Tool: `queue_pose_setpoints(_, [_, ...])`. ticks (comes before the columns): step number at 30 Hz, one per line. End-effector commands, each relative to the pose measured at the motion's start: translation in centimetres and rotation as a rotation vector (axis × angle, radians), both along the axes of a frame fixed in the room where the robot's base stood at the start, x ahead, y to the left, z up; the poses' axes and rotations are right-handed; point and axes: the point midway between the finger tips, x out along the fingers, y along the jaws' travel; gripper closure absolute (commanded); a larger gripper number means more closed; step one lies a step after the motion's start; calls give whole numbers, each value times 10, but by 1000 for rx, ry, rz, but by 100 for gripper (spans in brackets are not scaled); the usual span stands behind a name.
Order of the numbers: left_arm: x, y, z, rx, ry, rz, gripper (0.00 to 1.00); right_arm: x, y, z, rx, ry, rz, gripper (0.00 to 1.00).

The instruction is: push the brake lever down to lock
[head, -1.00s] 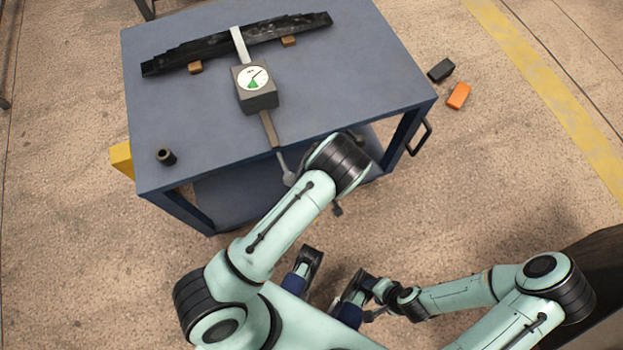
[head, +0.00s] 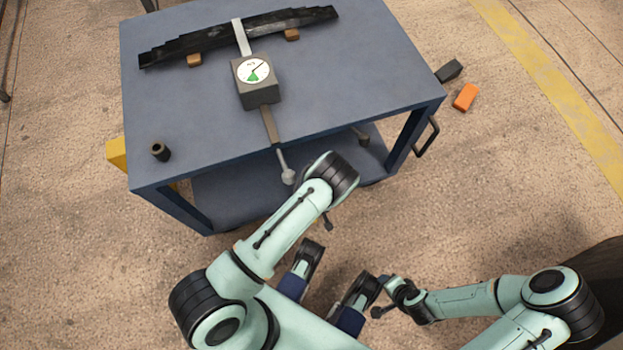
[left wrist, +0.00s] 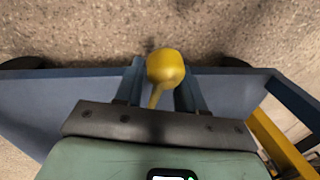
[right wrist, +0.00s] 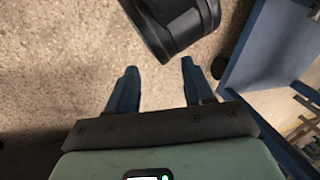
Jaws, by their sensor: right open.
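A lever with a round yellow knob (left wrist: 165,68) shows in the left wrist view, its thin stalk running down between my left gripper's (left wrist: 160,75) blue fingers. The fingers stand apart on either side; I cannot tell whether they press on it. In the head view the left gripper is hidden behind my own arm, and the yellow knob does not show. A grey rod with a pale ball end (head: 288,176) hangs over the front edge of the blue cart (head: 190,120). My right gripper (right wrist: 158,68) is open and empty above the floor, its blue fingers spread.
On the cart are a gauge box (head: 257,90), a dark leaf spring (head: 290,22) on wooden blocks and a small dark cylinder (head: 160,152). An orange block (head: 466,97) and a black block (head: 449,71) lie on the floor to the right, where there is open room.

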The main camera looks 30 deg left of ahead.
Motion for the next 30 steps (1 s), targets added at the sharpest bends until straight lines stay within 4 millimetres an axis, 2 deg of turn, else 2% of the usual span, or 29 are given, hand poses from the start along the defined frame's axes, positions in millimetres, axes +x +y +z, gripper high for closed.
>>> queue_pose_setpoints(7, [0,0,0,0,0,0,61,0,0,0,0,-1,0,48])
queue_pose_setpoints(10, [0,0,0,0,0,0,94,0,0,0,0,-1,0,48])
queue_pose_setpoints(11, [0,0,0,0,0,0,100,0,0,0,0,-1,0,48])
queue_pose_setpoints(22, [-3,-1,-4,-2,5,0,100,3,-1,-3,-4,-6,-3,48])
queue_pose_setpoints(30, [-7,3,-18,-3,10,1,100,18,-9,-15,-24,-46,-19,48])
